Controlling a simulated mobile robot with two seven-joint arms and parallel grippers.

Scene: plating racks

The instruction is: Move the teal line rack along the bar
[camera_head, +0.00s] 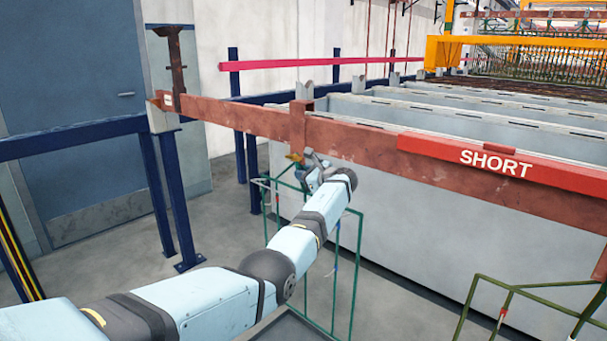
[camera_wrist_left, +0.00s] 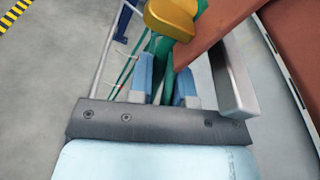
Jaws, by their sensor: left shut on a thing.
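The teal line rack (camera_head: 356,275) is a thin green wire frame below the reddish-brown bar (camera_head: 350,138), partly hidden behind my left arm in the head view. My left gripper (camera_head: 312,168) is just under the bar, near its upright bracket. In the left wrist view the gripper (camera_wrist_left: 167,85) is shut on the rack's teal stem (camera_wrist_left: 166,68), with a finger on each side. A yellow-orange hook part (camera_wrist_left: 172,18) tops the stem beside the bar (camera_wrist_left: 228,20). I cannot tell whether the hook touches the bar. My right gripper is not in view.
A red sign marked SHORT (camera_head: 490,161) is on the bar to the right. Another green rack (camera_head: 545,299) is at lower right. Grey tanks (camera_head: 440,225) stand behind the bar. Blue posts (camera_head: 172,195) stand left. Grey floor (camera_head: 215,240) is open beneath.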

